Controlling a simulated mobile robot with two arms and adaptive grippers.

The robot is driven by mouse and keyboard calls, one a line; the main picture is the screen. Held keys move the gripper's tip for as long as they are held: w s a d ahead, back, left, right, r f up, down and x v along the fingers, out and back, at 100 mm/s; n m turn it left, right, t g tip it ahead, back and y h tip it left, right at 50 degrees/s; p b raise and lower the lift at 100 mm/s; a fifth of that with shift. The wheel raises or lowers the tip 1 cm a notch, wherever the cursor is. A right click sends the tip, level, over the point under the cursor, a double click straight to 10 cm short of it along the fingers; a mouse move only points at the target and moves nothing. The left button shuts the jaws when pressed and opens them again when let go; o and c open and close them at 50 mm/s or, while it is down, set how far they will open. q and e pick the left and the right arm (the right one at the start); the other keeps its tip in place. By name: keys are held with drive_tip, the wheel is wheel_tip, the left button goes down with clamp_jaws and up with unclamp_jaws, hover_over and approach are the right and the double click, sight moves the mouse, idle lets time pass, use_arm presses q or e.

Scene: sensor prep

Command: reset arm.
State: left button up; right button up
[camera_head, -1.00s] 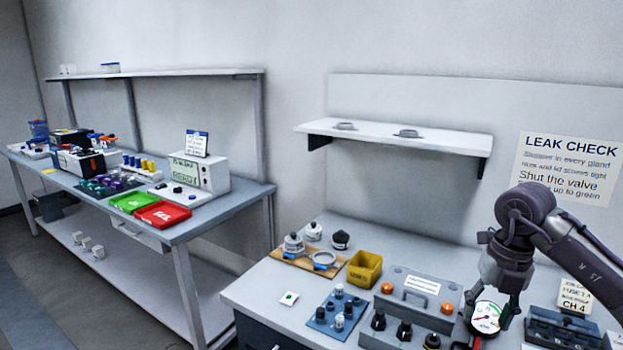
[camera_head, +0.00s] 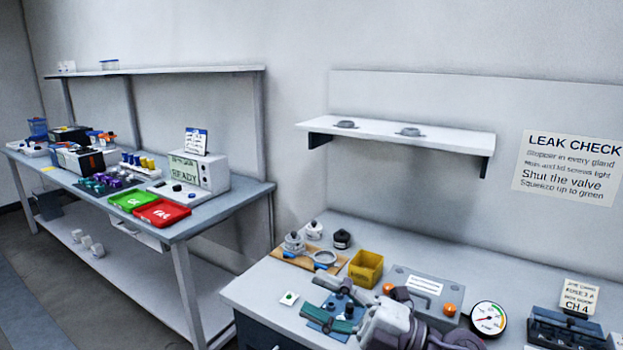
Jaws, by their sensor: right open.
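My right gripper (camera_head: 313,297) reaches in from the bottom of the head view, low over the right bench, with its fingers spread and pointing left. Nothing shows between the fingers. It is over or just in front of the blue mat (camera_head: 345,309) with dark fittings, and hides part of it; I cannot tell whether it touches. My arm also covers the front of the grey box (camera_head: 425,283) with orange knobs. My left gripper is not in view.
A round gauge (camera_head: 488,318) stands right of the arm. A yellow bin (camera_head: 365,268) and a wooden board (camera_head: 310,258) with a ring and canisters lie behind the gripper. A dark case (camera_head: 565,328) is at the right. The wall shelf (camera_head: 400,137) is above.

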drive_tip(key=w+d+f+m+t+h, duration=0.2)
drive_tip(key=d+m+t+h, duration=0.4)
drive_tip(key=m, duration=0.4)
drive_tip(key=w+d+f+m+t+h, duration=0.25)
drive_tip(key=d+m+t+h, duration=0.25)
drive_tip(key=m+t+h, duration=0.3)
drive_tip(key=s+d+f+m+g+h, duration=0.3)
drive_tip(key=s+d+f+m+g, duration=0.15)
drive_tip(key=f, duration=0.35)
drive_tip(key=s+d+f+m+g+h, duration=0.3)
drive_tip(key=f+m, duration=0.2)
drive_tip(key=f, duration=0.3)
drive_tip(key=s+f+m+g, duration=0.1)
drive_tip(key=s+f+g, duration=0.45)
drive_tip(key=s, duration=0.45)
drive_tip(key=s+f+g, duration=0.4)
drive_tip(key=s+f, duration=0.3)
drive_tip(key=s, duration=0.3)
wheel_tip(320, 180, down, 28)
drive_tip(key=s+g, duration=0.2)
drive_tip(key=s, duration=0.1)
drive_tip(key=s+d+f, duration=0.1)
drive_tip(key=s+f, duration=0.6)
drive_tip(key=s+d+f+g, duration=0.1)
drive_tip(key=s+d+f, duration=0.1)
drive_tip(key=s+f, duration=0.5)
drive_tip(key=shift+s+d+f, duration=0.25)
drive_tip(key=shift+s, duration=0.4)
